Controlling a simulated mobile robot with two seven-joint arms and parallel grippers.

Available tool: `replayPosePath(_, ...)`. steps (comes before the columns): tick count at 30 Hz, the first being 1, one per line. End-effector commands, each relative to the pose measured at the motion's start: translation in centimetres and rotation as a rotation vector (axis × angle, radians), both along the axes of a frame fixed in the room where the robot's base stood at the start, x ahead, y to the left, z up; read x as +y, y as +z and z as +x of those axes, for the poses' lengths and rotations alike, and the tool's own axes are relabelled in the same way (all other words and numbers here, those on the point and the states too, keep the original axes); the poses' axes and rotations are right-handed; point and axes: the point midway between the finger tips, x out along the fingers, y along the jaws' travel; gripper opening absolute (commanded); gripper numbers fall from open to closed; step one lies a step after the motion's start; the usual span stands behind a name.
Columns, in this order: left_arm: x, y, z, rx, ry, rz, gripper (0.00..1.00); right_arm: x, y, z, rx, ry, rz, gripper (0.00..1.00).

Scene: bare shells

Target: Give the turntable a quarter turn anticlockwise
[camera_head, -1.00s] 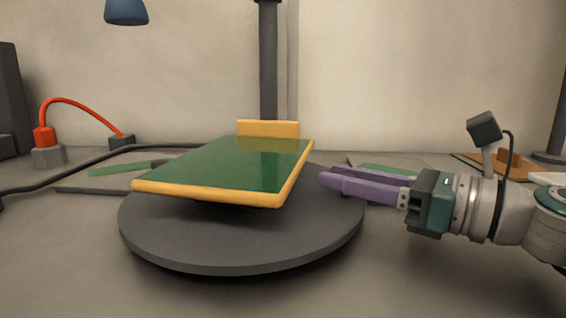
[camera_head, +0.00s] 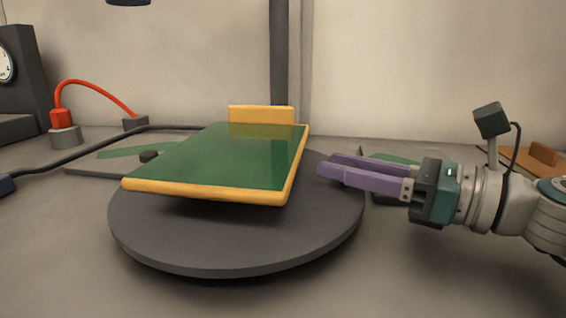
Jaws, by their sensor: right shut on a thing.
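The turntable (camera_head: 230,250) is a dark grey round disc standing low on the grey bench top. A green board with orange edges (camera_head: 230,155) lies on it, sloping, with a raised orange lip (camera_head: 261,115) at its far end. My right gripper (camera_head: 326,165) reaches in from the right, its purple fingers over the turntable's right part, beside the board and apart from it. My left gripper is not in view.
A red plug with a red cable (camera_head: 62,118) and a black cable (camera_head: 60,165) lie at the back left. A dark pole (camera_head: 279,50) stands behind the turntable. A brown board (camera_head: 545,158) lies at the far right. The front bench is bare.

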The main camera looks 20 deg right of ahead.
Motion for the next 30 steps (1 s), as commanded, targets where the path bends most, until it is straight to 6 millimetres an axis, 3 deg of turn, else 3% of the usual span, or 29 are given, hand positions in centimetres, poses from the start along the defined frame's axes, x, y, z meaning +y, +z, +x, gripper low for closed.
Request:
replayPosePath(2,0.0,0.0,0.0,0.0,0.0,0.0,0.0,0.1,-0.1,-0.1,0.002,0.003,-0.001,0.0)
replayPosePath(3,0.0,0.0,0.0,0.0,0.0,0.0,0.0,0.1,-0.1,-0.1,0.002,0.003,-0.001,0.33)
replayPosePath(10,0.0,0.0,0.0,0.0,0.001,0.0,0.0,0.1,0.0,0.0,0.001,0.002,0.0,0.59)
replayPosePath(20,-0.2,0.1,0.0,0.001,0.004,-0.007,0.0,-0.3,0.0,-0.4,0.001,0.001,0.0,0.61)
replayPosePath(30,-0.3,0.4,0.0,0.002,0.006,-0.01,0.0,-4.0,-0.1,-4.4,0.004,0.0,-0.001,0.61)
